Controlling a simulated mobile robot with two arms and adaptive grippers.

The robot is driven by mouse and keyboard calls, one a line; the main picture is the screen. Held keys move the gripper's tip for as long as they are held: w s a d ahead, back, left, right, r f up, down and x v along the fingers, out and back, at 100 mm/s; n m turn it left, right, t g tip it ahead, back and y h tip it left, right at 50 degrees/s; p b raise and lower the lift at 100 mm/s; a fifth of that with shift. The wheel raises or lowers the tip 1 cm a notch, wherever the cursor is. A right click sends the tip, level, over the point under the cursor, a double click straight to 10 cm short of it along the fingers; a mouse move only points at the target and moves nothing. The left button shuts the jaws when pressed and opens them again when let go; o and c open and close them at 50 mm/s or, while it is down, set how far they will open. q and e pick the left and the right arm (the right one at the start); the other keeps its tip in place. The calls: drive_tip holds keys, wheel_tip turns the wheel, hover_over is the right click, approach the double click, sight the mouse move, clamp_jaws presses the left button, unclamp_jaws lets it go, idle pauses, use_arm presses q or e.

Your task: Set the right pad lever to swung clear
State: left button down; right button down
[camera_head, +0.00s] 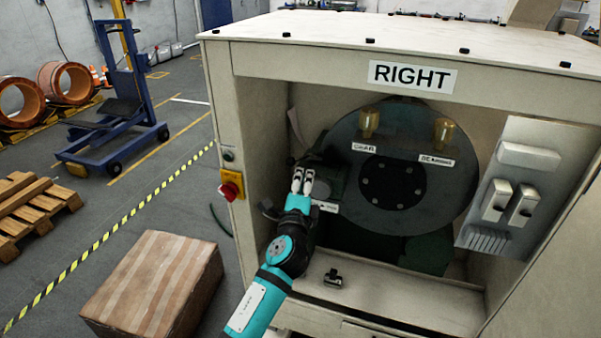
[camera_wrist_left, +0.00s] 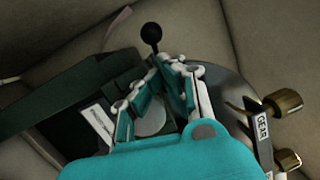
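The right pad lever shows in the left wrist view as a black ball knob (camera_wrist_left: 152,32) on a thin stem. It stands just beyond the fingertips of my left gripper (camera_wrist_left: 164,66). The fingertips are close together at the lower stem, and whether they clasp it cannot be told. In the head view my left gripper (camera_head: 303,180) is inside the cabinet (camera_head: 330,62) marked RIGHT, at the left edge of the big dark disc (camera_head: 345,190). There the lever is hard to make out against the dark parts behind. My right gripper is out of view.
Two amber knobs (camera_head: 368,122) sit on the disc's upper part. A grey panel with switches (camera_head: 515,200) is at the cabinet's right. A red stop knob (camera_head: 230,190) is on the left post. A small black part (camera_head: 333,278) lies on the cabinet floor. A carton (camera_head: 150,285) stands outside, left.

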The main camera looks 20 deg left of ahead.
use_arm(q)
drive_tip(key=shift+w+a, duration=0.5)
drive_tip(key=shift+a, duration=0.1)
drive_tip(key=shift+a+m+h+p, duration=0.25)
drive_tip(key=shift+m+h+p, duration=0.15)
drive_tip(key=shift+h, duration=0.2)
